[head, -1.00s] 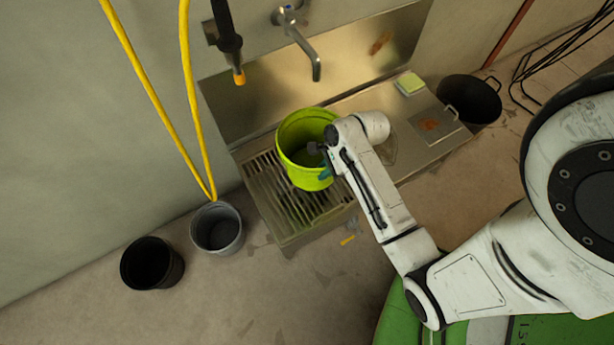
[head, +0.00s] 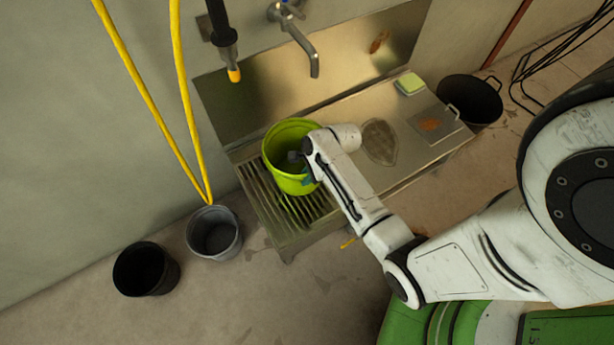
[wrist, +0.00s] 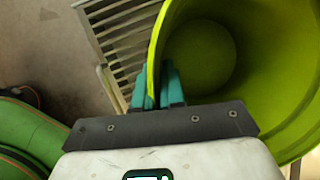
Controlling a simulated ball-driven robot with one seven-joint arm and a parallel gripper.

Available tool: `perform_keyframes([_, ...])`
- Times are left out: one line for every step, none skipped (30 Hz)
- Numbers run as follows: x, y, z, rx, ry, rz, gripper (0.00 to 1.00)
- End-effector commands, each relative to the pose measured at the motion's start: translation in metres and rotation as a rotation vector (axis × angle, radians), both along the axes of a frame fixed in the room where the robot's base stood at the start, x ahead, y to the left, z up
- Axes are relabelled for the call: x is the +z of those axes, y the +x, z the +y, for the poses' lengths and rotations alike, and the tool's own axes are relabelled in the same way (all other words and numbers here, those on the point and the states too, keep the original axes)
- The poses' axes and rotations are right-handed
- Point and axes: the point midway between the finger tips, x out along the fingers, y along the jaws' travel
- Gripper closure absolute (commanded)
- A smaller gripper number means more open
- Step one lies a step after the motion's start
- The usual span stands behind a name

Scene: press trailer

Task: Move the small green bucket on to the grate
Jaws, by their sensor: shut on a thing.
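The small green bucket (head: 283,172) is yellow-green and upright, over the slatted grate (head: 262,192) at the left end of the steel sink bench. My gripper (head: 303,163) is at the bucket's right rim in the head view. In the wrist view my gripper (wrist: 160,88) has its teal fingers on either side of the bucket's wall (wrist: 230,60), shut on the rim. The grate's slats (wrist: 125,35) show left of the bucket there. I cannot tell whether the bucket's base touches the grate.
A grey bucket (head: 214,238) and a black bucket (head: 146,271) stand on the floor at left. A yellow hose (head: 180,110) hangs beside the grate. A tap (head: 306,52) overhangs the bench; a sponge (head: 409,83) and black pot (head: 470,99) are at right.

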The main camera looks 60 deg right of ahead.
Motion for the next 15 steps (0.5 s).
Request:
perform_keyframes([0.0005,0.0003,-0.0003,0.001,-0.001,-0.001,1.0])
perform_keyframes([0.0002,0.0003,-0.0002,0.0,-0.001,-0.001,1.0])
perform_keyframes([-0.0008,0.0002,-0.0002,0.0,-0.001,-0.001,1.0])
perform_keyframes([-0.0018,0.0002,-0.0002,0.0,0.0,0.0,1.0])
perform_keyframes([-0.0027,-0.0003,0.0002,-0.001,0.001,0.001,0.9])
perform_keyframes([-0.0023,-0.0003,0.0001,-0.001,0.001,0.001,0.86])
perform_keyframes([-0.0023,-0.0003,0.0001,-0.001,0.001,0.001,0.83])
perform_keyframes([-0.0022,-0.0003,0.0002,-0.001,0.001,0.001,0.8])
perform_keyframes([-0.0023,-0.0004,0.0002,0.0,0.001,0.001,0.76])
perform_keyframes([-0.0022,-0.0003,0.0002,0.0,0.001,0.001,0.74])
perform_keyframes([-0.0022,-0.0003,0.0002,0.0,0.001,0.001,0.71])
perform_keyframes([-0.0022,-0.0003,0.0002,0.0,0.001,0.001,0.67])
perform_keyframes([-0.0022,-0.0004,0.0002,0.0,0.001,0.001,0.65])
perform_keyframes([-0.0022,-0.0003,0.0002,0.0,0.001,0.001,0.65])
perform_keyframes([-0.0022,-0.0004,0.0002,0.0,0.001,0.001,0.65])
